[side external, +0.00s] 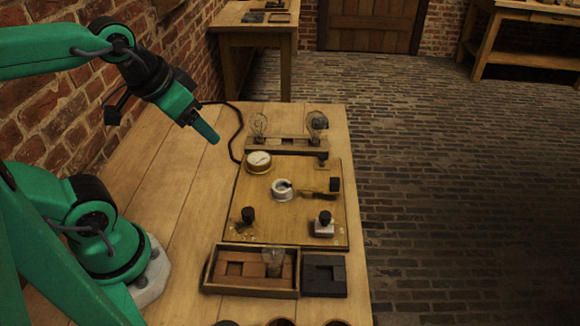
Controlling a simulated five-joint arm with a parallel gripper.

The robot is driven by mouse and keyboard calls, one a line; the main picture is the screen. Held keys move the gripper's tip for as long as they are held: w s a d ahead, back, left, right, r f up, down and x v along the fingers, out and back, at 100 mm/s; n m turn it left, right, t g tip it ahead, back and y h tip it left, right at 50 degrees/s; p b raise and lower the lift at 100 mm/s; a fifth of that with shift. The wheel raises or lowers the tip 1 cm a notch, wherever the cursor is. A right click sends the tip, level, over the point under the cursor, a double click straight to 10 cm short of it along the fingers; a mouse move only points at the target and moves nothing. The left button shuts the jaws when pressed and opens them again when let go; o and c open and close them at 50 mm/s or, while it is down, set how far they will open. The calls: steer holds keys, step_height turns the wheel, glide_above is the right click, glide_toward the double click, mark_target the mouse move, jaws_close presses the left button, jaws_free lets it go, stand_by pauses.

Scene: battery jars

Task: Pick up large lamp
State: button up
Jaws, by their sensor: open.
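Three glass lamps show. A clear lamp (258,126) and a darker-looking lamp (317,125) stand upright at the two ends of a wooden rack (287,152) at the back of the board. A third clear lamp (273,261) stands in the wooden tray at the front. The two on the rack look close in size, and I cannot tell for certain which is the large lamp. My gripper (163,128) is open and empty, raised over the left side of the table, left of the rack and apart from every lamp.
A wooden board (265,210) carries a round dial (259,162), a white round fitting (282,189) and black-knobbed parts. The tray (225,286) holds brown blocks. A dark block (324,275) sits beside it. Round containers (281,322) are cut off at the front.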

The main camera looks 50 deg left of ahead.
steer(key=o, duration=0.4)
